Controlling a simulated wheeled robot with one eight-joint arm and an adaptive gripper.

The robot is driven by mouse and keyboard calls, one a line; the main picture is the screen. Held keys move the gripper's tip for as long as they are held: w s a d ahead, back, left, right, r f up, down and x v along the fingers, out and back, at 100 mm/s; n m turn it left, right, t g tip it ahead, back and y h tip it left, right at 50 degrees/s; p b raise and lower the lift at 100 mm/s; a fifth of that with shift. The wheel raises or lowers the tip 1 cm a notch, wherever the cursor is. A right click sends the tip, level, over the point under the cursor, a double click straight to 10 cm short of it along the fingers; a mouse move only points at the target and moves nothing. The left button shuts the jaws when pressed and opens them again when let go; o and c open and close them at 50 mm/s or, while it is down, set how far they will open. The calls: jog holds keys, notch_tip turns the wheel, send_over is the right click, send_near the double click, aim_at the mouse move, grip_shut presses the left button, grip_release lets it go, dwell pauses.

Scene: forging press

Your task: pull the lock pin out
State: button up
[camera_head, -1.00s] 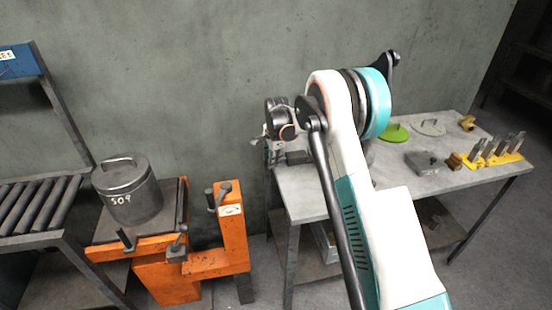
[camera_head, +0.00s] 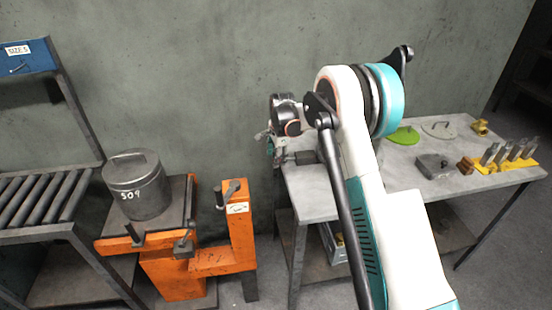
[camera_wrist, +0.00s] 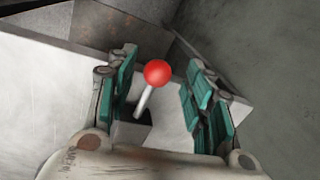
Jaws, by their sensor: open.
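I cannot tell for sure which part is the lock pin. My gripper (camera_head: 265,138) is at the table's left end, partly hidden behind my arm, well apart from the orange stand's handles. In the wrist view my gripper (camera_wrist: 160,98) is open, its teal-padded fingers on either side of a red ball knob (camera_wrist: 158,72) on a pale rod. The rod rises tilted from a dark block; nothing is gripped.
A lidded metal drum marked 509 (camera_head: 138,190) stands on the orange stand. A roller rack (camera_head: 40,200) with a blue box (camera_head: 28,60) is at far left. The grey table (camera_head: 320,195) holds a green disc (camera_head: 403,136), a grey block (camera_head: 433,165) and a yellow tool rack (camera_head: 505,165).

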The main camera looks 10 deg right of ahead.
notch_tip(320, 180, up, 10)
jog(key=s, duration=0.2)
jog(key=shift+d, duration=0.2)
jog(key=shift+r, duration=0.1)
jog(key=s+d+r+n+t, duration=0.1)
jog(key=s+r+n, duration=0.3)
jog(key=s+r, duration=0.5)
jog(key=s+d+r+n+t, duration=0.1)
jog(key=s+r+n, duration=0.3)
jog(key=s+r, duration=0.55)
jog(key=s+f+n+t, duration=0.1)
jog(key=s+f+n, duration=0.2)
jog(key=s, duration=1)
jog(key=s+d+f+n+t, duration=0.1)
jog(key=s+f+n+t, duration=0.1)
jog(key=s, duration=1.1)
jog(key=f+n, duration=0.1)
jog(key=n, duration=0.1)
jog(key=shift+f+n+b, duration=0.3)
jog(key=shift+f+n, duration=0.1)
